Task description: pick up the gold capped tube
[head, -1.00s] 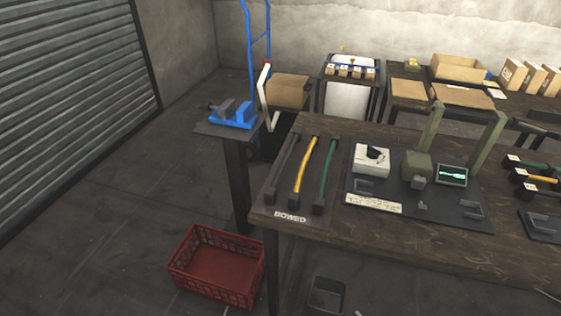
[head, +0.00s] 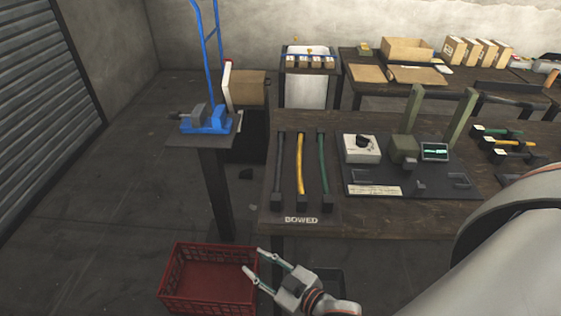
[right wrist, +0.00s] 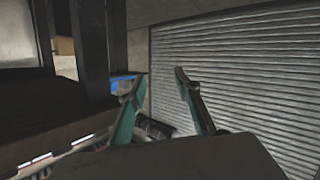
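I cannot make out a gold cap on any tube. On the board marked BOWED lie a dark tube (head: 279,172), a yellow tube (head: 300,165) and a green tube (head: 323,163), each with dark ends. Another green tube (head: 499,132) and yellow tube (head: 516,146) lie on a rack at the right. My right gripper (head: 253,260) is open and empty, in front of the table's near left corner and over the red crate's right side in the picture. Its two spread fingers also show in the right wrist view (right wrist: 153,80). My left gripper is not in view.
The wooden table (head: 365,216) fills the right. A red crate (head: 205,296) stands on the floor. A blue vise (head: 207,122) sits on a stand left of the table. A fixture with green posts (head: 411,108) stands on the table. My arm covers the lower right.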

